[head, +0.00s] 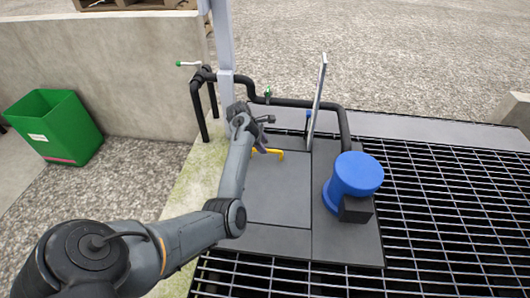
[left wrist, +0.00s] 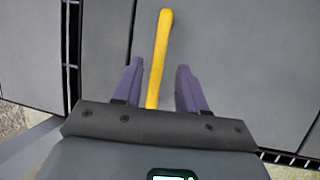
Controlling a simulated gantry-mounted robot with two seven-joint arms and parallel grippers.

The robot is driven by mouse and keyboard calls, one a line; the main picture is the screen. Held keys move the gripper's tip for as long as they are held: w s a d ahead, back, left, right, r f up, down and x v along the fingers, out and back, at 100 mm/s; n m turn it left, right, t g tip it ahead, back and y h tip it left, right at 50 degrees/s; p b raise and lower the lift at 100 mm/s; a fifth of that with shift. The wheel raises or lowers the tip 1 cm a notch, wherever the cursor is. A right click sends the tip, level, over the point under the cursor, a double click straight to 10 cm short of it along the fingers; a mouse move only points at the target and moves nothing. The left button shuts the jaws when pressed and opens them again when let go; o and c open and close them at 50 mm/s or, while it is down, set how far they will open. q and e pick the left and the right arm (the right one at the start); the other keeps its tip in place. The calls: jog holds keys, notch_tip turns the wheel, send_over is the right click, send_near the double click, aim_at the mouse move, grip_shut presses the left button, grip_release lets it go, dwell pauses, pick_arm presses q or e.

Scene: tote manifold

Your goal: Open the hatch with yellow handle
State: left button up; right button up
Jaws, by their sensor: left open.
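The yellow handle (head: 277,153) is on a flat dark grey hatch panel (head: 280,190) in the floor, at its far edge in the head view. The panel lies level with its surroundings and looks closed. My left gripper (head: 260,149) is over the handle, partly hiding it. In the left wrist view the yellow handle (left wrist: 163,40) runs as a long bar between the two purple fingers of my left gripper (left wrist: 158,66). The fingers are open with a gap on each side of the bar. My right gripper is in neither view.
A thin panel (head: 317,95) stands upright just right of the hatch. A blue round-topped fitting (head: 353,178) stands to the right. Black pipes (head: 290,103) run behind. Metal grating (head: 450,210) covers the right. A green bin (head: 60,127) stands left by a concrete wall (head: 120,70).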

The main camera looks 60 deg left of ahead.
pick_arm(q)
jog(key=shift+b+x, duration=0.55)
jog(key=shift+x, duration=0.8)
grip_shut()
jog(key=shift+r, duration=0.1)
